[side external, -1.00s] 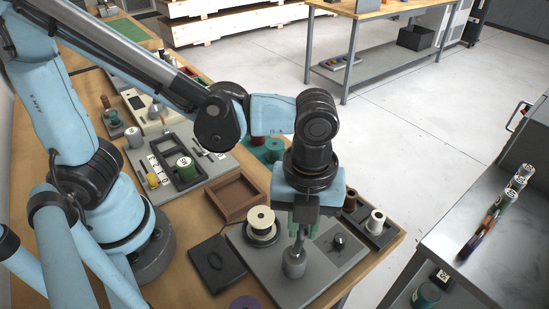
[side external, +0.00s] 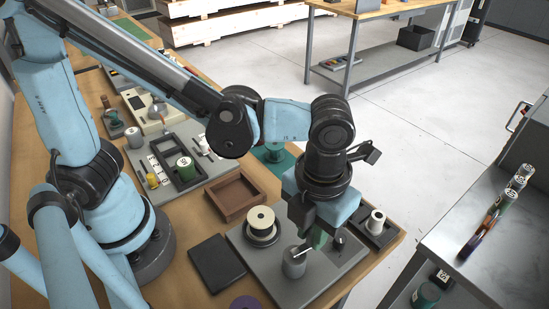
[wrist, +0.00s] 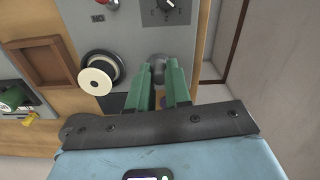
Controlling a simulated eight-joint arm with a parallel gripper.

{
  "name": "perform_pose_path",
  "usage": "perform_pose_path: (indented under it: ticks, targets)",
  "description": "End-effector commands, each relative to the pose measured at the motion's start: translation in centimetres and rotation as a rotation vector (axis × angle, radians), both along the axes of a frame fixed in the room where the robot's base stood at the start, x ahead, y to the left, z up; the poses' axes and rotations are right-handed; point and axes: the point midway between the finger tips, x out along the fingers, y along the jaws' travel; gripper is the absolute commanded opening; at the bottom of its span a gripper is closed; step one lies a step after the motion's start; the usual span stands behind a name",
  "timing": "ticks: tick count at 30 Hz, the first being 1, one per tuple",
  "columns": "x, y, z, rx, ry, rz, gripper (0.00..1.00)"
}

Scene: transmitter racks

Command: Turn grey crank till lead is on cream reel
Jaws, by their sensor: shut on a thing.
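The cream reel (side external: 261,217) sits upright on a dark round base on the grey panel, and also shows in the wrist view (wrist: 97,82). The grey crank (side external: 294,264) stands in front of it to the right as a grey cylinder with a thin arm on top. My gripper (side external: 317,241) has green fingers and is shut on the crank's handle end, to the right of the cylinder. In the wrist view the fingers (wrist: 163,88) close around a grey part. The handle is mostly hidden by the fingers. I cannot make out any lead on the reel.
A dark flat pad (side external: 217,263) lies left of the panel and looks bare. An empty brown tray (side external: 235,194) is behind it. A dark tray with a white spool (side external: 376,221) stands close right of my gripper. A purple disc (side external: 244,302) lies at the front edge.

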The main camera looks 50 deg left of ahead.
Motion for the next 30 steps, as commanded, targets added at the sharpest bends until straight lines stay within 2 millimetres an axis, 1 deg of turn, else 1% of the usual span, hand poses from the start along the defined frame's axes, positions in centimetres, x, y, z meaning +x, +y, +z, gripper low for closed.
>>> perform_pose_path:
  ticks: [14,15,20,30]
  targets:
    - [-0.03,-0.08,0.0,-0.001,0.001,-0.015,0.0]
    - [-0.03,-0.08,0.0,-0.001,0.001,-0.015,0.2]
    - [-0.03,-0.07,0.0,0.0,0.001,-0.015,0.44]
    - [-0.01,-0.05,0.19,0.0,0.0,-0.014,0.44]
